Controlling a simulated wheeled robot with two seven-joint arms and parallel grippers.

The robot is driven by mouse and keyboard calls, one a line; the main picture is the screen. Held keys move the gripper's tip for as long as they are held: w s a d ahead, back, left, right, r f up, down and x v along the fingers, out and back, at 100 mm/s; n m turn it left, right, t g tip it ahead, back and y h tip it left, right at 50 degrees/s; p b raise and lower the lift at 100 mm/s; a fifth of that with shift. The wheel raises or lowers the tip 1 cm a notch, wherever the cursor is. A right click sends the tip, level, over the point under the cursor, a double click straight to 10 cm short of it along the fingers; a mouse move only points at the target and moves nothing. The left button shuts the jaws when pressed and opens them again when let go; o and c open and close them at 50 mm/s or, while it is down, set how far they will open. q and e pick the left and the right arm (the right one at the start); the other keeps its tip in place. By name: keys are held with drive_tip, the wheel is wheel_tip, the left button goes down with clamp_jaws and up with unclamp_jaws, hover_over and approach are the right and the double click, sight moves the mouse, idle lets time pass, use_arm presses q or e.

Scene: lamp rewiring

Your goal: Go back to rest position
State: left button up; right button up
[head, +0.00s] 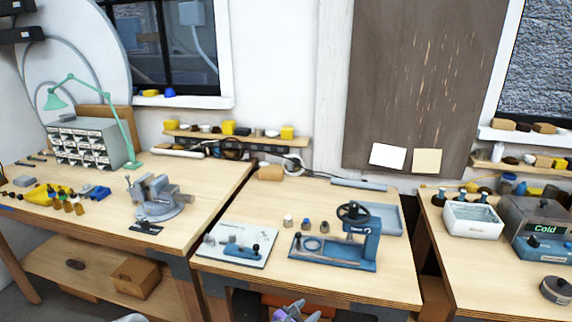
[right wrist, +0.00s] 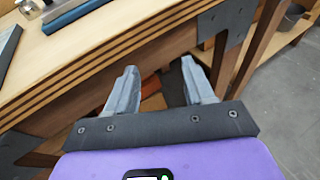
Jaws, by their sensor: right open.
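My right gripper (head: 300,311) shows at the bottom edge of the head view, in front of the middle workbench (head: 340,284) and below its top. In the right wrist view its two grey fingers (right wrist: 159,72) stand apart with nothing between them. They point toward the bench's front edge (right wrist: 95,75). The gripper is open and empty. My left gripper does not show in either view.
The middle bench carries a blue press (head: 362,240), a white board (head: 238,243) and a grey-blue tray (head: 381,219). The left bench holds a vise (head: 155,196), a drawer cabinet (head: 84,144) and a green lamp (head: 127,138). A white basin (head: 472,220) stands on the right bench.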

drive_tip(key=s+d+f+m+g+y, duration=0.2)
drive_tip(key=s+d+f+m+g, duration=0.25)
drive_tip(key=s+f, duration=0.4)
drive_tip(key=s+d+f+m+g+y, duration=0.2)
drive_tip(key=s+d+f+m+g, duration=0.2)
drive_tip(key=s+f+g, duration=0.35)
drive_tip(key=s+a+f+m+y, duration=0.1)
drive_tip(key=s+a+m+y, duration=0.1)
drive_tip(key=s+m+y, duration=0.3)
drive_tip(key=s+a+f+m+y, duration=0.2)
drive_tip(key=s+a+m+y, duration=0.1)
drive_tip(key=s+m, duration=0.8)
drive_tip(key=m+y, duration=0.1)
drive_tip(key=m, duration=0.2)
drive_tip(key=shift+s+a+t+y, duration=0.15)
drive_tip(key=shift+a+t+y, duration=0.2)
drive_tip(key=shift+t+y, duration=0.05)
drive_tip(key=shift+s+d+r+m+t, duration=0.1)
drive_tip(key=shift+d+m+t, duration=0.15)
drive_tip(key=shift+m, duration=0.4)
drive_tip(key=shift+s+d+r+m+t, duration=0.1)
drive_tip(key=shift+d+m+t, duration=0.1)
drive_tip(key=shift+m, duration=0.4)
drive_tip(key=shift+c, duration=0.2)
